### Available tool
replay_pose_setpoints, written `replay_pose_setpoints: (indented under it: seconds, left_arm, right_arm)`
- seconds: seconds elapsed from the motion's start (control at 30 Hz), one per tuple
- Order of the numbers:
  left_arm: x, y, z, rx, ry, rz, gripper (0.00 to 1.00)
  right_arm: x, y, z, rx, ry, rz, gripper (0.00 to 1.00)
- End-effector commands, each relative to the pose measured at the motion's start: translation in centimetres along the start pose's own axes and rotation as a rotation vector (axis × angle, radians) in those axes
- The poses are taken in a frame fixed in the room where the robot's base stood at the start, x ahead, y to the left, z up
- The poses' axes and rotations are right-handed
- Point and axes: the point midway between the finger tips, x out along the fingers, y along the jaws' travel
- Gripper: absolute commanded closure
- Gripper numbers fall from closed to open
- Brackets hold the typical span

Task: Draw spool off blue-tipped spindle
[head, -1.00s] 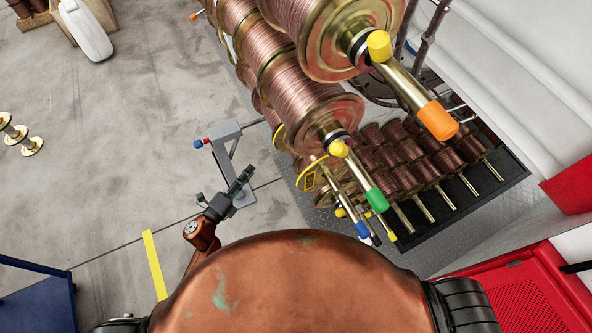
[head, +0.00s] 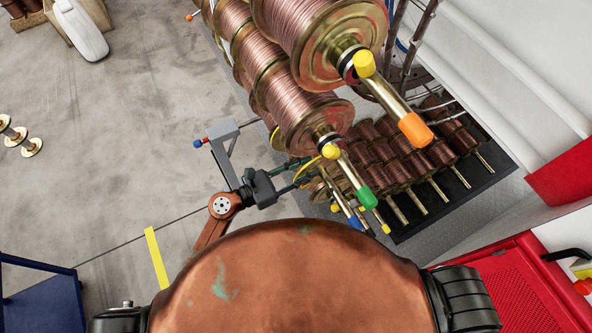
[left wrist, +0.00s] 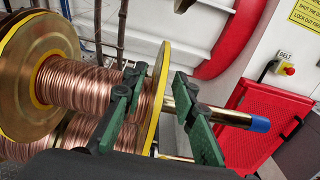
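The blue-tipped spindle (left wrist: 235,118) sticks out to the right in the left wrist view; its blue tip (head: 355,222) also shows in the head view. A copper-wound spool (left wrist: 85,82) with a yellow-rimmed flange (left wrist: 158,95) sits on it. My left gripper (left wrist: 158,108) is open, its green fingers apart on either side of the flange edge: one in front of the copper winding, one beyond the flange by the bare spindle. I cannot tell whether either finger touches. In the head view the left gripper (head: 298,172) reaches in from the left. My right gripper is not in view.
Larger spools on a green-tipped spindle (head: 352,177) and an orange-tipped spindle (head: 400,110) hang above and beside the left gripper. A dark rack of spools (head: 470,200) stands behind. A grey stand (head: 224,150) is just left. Open floor (head: 130,130) lies further left.

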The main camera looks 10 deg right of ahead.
Motion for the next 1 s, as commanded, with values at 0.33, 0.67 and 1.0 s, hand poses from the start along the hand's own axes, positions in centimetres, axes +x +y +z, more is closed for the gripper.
replay_pose_setpoints:
  seconds: [0.33,0.67,1.0]
  left_arm:
    - [3.6,0.0,0.0,-0.002,0.001,0.000,0.74]
    - [3.7,0.0,-0.1,-0.002,0.001,0.000,0.77]
    - [3.7,0.0,0.0,-0.003,0.001,0.000,1.00]
  right_arm:
    - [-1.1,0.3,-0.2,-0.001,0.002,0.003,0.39]
    - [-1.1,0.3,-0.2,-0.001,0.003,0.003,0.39]
    - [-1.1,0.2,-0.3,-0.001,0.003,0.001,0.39]
